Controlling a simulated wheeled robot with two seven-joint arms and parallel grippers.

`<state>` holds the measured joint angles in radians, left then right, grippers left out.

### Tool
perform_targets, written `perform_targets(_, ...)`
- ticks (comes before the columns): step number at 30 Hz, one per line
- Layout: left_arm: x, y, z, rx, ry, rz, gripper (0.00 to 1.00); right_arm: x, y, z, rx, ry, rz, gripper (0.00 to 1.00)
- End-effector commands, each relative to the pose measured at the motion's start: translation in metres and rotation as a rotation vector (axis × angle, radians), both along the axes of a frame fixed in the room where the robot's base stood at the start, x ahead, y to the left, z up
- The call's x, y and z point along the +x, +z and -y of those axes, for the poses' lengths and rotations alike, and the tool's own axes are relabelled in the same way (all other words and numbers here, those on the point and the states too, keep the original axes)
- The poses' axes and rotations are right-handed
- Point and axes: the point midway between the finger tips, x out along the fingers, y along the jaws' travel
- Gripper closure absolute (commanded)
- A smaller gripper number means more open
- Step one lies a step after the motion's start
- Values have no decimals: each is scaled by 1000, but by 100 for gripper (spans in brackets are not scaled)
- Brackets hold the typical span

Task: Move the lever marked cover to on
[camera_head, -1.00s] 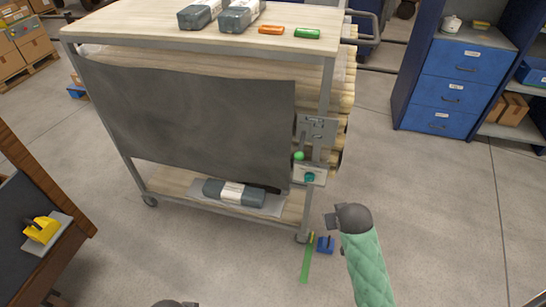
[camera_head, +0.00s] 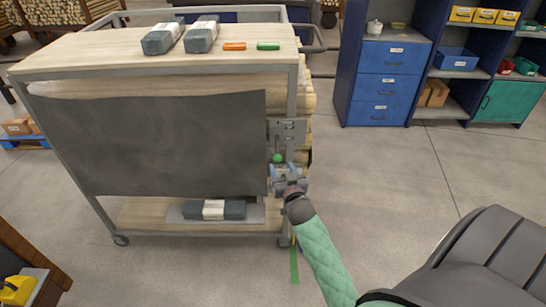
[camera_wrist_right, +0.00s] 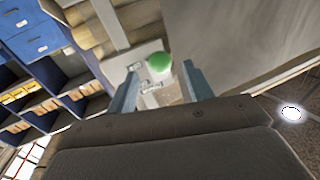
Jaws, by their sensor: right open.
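A lever with a round green knob (camera_head: 277,158) sits on a pale plate (camera_head: 289,131) at the right front post of a trolley. The wrist view shows the green knob (camera_wrist_right: 159,62) on its plate with small labels, too small to read. My right gripper (camera_head: 284,170) is just below the knob. In the wrist view its two fingers (camera_wrist_right: 160,82) are apart, with the knob near their tips and between them. I cannot tell if they touch it. A dark grey sheet (camera_head: 150,140) hangs over the trolley's front. My left gripper is not in view.
The trolley's top (camera_head: 110,45) carries two grey packs, an orange block (camera_head: 234,46) and a green block (camera_head: 268,46). Logs stick out behind the lever plate. A blue drawer cabinet (camera_head: 388,75) and shelves stand at the back right. Floor right of the trolley is clear.

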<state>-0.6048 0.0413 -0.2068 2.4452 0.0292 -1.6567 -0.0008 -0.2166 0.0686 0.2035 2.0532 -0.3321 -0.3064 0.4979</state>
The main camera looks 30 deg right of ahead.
Motion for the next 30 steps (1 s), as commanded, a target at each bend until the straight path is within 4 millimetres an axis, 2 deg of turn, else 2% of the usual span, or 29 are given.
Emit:
perform_targets(10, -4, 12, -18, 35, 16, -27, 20, 41, 3, 12, 0, -1, -1, 48)
perform_targets(13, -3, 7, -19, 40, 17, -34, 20, 54, 2, 16, 3, -1, -1, 48)
perform_targets(15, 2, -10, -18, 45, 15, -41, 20, 61, 1, 18, 2, -1, -3, 48)
perform_targets(24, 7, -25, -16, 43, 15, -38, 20, 73, 0, 21, 2, -2, -3, 48)
perform_targets(30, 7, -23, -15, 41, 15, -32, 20, 73, 0, 21, 2, -1, -3, 50)
